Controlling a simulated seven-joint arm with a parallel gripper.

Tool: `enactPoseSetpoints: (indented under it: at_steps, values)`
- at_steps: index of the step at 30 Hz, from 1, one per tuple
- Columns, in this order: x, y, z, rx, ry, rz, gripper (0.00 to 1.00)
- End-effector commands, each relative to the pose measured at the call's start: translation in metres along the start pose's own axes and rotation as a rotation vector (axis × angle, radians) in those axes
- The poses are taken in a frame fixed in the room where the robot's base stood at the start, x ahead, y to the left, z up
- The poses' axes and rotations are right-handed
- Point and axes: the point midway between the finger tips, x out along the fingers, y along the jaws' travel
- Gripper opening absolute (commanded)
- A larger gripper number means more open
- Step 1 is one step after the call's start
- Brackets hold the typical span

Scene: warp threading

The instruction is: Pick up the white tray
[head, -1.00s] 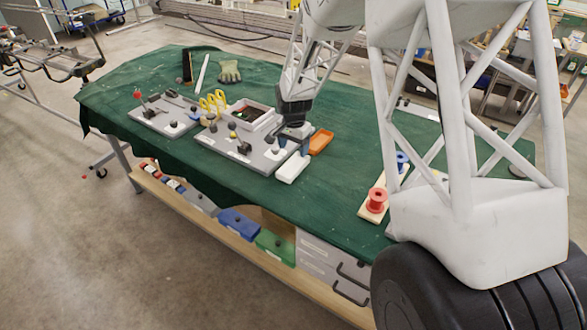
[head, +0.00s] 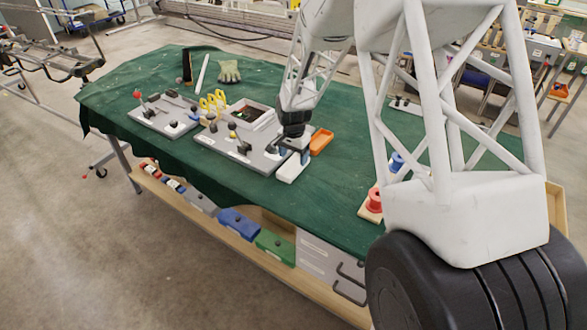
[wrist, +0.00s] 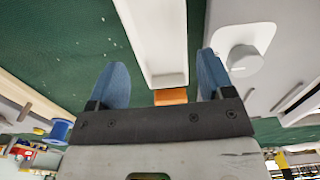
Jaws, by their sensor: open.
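The white tray (head: 291,173) lies on the green cloth at the right edge of the grey fixture board in the head view. In the wrist view the white tray (wrist: 155,42) is long and narrow, with raised rims, and its near end shows between my fingers. My gripper (head: 296,152) is above the tray, partly covering its far end in the head view. In the wrist view my gripper (wrist: 162,72) is open, with its two blue fingers on either side of the tray's line and nothing between them gripped. Finger contact with the tray cannot be told.
An orange tray (head: 321,139) lies just right of the white tray; it also shows in the wrist view (wrist: 171,97). The grey board (head: 225,145) with black knobs stands close on the left. Red (head: 373,199) and blue spools stand further right. The cloth in front is clear.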

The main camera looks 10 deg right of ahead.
Motion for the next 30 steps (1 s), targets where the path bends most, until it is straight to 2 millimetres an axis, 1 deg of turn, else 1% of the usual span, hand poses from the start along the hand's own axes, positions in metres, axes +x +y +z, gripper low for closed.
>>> enactPoseSetpoints:
  at_steps: [6, 12, 29, 30]
  values:
    - [0.025, 0.0, 0.0, 0.0, -0.001, 0.001, 0.74]
    - [0.039, -0.001, -0.001, 0.0, 0.0, 0.0, 0.74]
    - [0.041, -0.001, -0.001, 0.0, 0.001, -0.001, 0.74]
    - [0.041, -0.001, -0.001, 0.0, 0.001, -0.001, 0.71]
